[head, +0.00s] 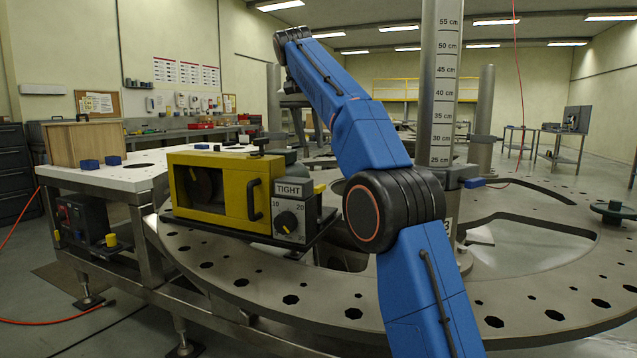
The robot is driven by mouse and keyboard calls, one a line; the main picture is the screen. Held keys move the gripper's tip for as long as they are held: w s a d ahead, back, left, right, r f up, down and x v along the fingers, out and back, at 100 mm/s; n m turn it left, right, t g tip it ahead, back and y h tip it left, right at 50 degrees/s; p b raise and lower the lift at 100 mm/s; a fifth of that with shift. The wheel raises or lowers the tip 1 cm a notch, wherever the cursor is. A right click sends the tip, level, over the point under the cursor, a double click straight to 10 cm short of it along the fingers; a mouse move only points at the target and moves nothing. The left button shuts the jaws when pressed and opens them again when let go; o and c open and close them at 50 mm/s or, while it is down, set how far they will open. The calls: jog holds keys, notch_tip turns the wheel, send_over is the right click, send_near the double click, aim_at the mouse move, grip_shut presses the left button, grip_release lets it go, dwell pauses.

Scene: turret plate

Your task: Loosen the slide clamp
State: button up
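A tall grey column with a centimetre scale (439,85) stands right of my raised blue arm. A dark collar (455,174) sits around it just below the 25 cm mark, with a blue-ended lever (474,183) sticking out to the right; this looks like the slide clamp. My arm covers part of its left side. Whether it is tight or loose cannot be seen. My arm rises from the bottom, bends at a black elbow and reaches up and left, apart from the lever. My gripper's fingers cannot be made out; the far end of the arm is partly hidden behind its own link.
A yellow windowed box (215,188) with a black handle and a dial panel marked TIGHT (290,208) stands on the round perforated plate (330,300). A white-topped bench (105,178) is at the left. A dark knob (613,212) stands on the plate's right side.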

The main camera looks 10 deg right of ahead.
aim_at(320, 186)
jog(key=x, duration=1.5)
jog(key=shift+f, duration=0.4)
grip_shut()
